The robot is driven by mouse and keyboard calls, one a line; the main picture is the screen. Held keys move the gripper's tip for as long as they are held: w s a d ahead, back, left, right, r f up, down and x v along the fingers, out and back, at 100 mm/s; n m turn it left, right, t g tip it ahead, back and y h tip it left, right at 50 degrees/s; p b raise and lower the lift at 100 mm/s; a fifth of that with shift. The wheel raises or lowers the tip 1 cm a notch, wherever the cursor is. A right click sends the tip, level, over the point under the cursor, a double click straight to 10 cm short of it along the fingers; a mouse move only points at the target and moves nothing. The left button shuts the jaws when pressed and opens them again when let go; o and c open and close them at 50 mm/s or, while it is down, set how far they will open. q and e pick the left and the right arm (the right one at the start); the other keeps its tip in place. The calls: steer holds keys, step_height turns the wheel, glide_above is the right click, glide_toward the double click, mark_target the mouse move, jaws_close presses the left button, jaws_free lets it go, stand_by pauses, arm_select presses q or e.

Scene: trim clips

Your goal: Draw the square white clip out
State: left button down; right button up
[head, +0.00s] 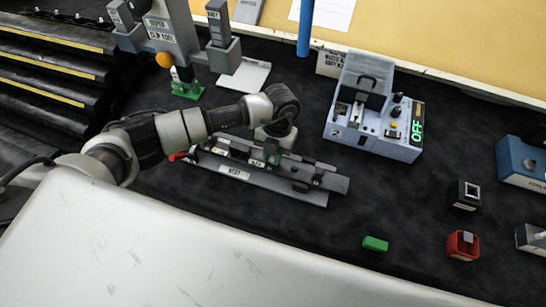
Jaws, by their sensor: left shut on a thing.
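My left arm reaches in from the left, and my left gripper (268,148) points down over the long grey fixture (234,173) in the middle of the bench. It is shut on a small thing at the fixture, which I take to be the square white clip. My wrist and fingers hide most of this spot, so the clip does not show clearly. I cannot tell whether it is still seated. The fixture has a red lever at its left end and small dark and green parts along it. My right gripper is not in view.
A grey tool stand (172,40) rises behind my arm. A grey-blue machine (345,132) with a green "OFF" display stands right of the fixture. A green block (375,244), a red block (462,245) and a black block (466,195) lie at the right. The dark mat between is clear.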

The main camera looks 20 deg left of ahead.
arm_select(q)
steer(key=shift+r+p, duration=0.35)
steer(key=shift+r, duration=0.15)
steer(key=shift+r+p, duration=2.05)
steer(key=shift+r, duration=0.85)
